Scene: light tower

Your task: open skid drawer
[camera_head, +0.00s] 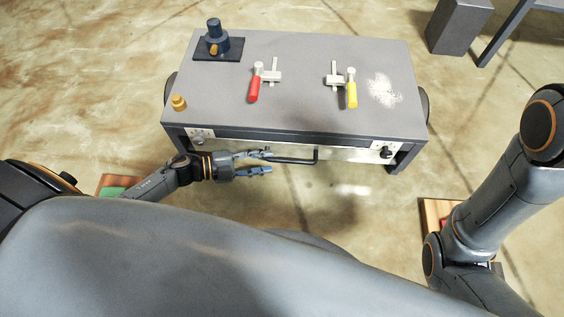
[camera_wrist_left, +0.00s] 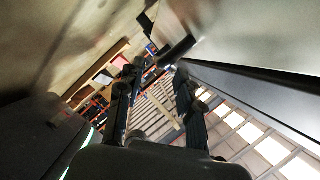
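The skid (camera_head: 300,80) is a grey bench-like unit with a flat top and a pale front panel. Its drawer (camera_head: 345,154) has a black bar handle (camera_head: 293,160) on the front and looks shut. My left gripper (camera_head: 262,162) is at the handle's left end, its fingers pointing right and spread apart. One finger lies close to the handle; I cannot tell if they touch. In the left wrist view, the two dark fingers (camera_wrist_left: 155,105) are apart with nothing clearly held between them. My right arm is at the right; its gripper is out of sight.
A grey block (camera_head: 457,27) stands far right. The floor before the skid's right half is clear.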

